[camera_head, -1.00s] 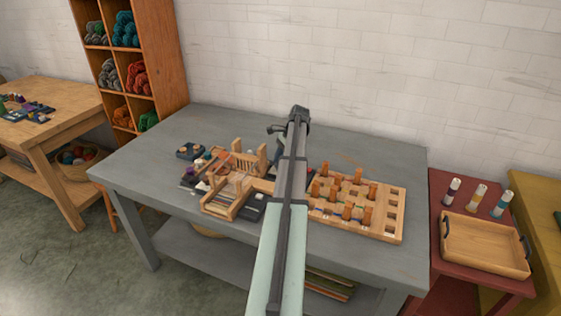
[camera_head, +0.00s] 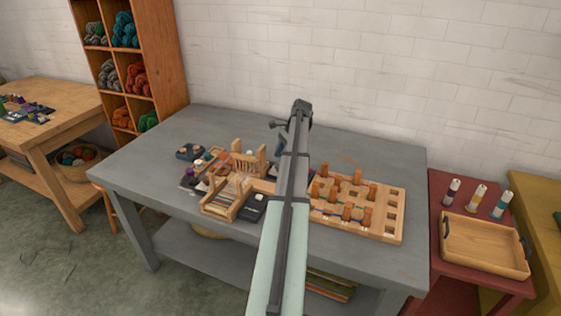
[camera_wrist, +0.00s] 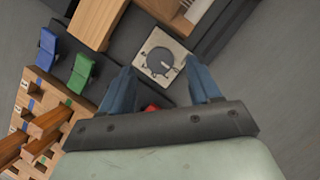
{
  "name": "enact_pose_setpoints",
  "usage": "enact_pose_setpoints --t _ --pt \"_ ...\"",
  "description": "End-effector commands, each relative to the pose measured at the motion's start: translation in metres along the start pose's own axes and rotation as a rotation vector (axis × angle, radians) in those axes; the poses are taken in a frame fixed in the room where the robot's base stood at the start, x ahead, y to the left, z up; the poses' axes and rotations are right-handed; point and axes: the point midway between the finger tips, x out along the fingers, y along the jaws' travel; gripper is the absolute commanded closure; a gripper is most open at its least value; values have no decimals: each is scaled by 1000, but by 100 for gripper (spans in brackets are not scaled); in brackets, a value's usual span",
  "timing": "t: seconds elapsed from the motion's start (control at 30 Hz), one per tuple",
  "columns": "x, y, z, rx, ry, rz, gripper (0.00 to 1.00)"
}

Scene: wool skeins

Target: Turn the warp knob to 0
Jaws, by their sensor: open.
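I cannot read any numbers. My gripper (camera_wrist: 160,67) is open, with its two blue-grey fingers spread apart below the dial in the picture, one towards each side. The dial shows between the fingertips. I cannot tell the height gap.
A red piece (camera_wrist: 152,107) shows partly between the fingers. Blue (camera_wrist: 47,50) and green (camera_wrist: 80,73) pieces lie left, near a wooden peg board (camera_head: 385,225). A small wooden loom (camera_head: 222,205) stands left of my arm on the grey table (camera_head: 150,150). The table's back right is clear.

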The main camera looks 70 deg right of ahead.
Motion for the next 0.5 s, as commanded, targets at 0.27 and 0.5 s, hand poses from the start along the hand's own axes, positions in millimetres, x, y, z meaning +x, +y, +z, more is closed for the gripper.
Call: enact_pose_setpoints --t 0.27,0.5 --pt "-57 -2 -1 0 1 -2 38" --pt "-94 -1 -1 0 0 -1 38"
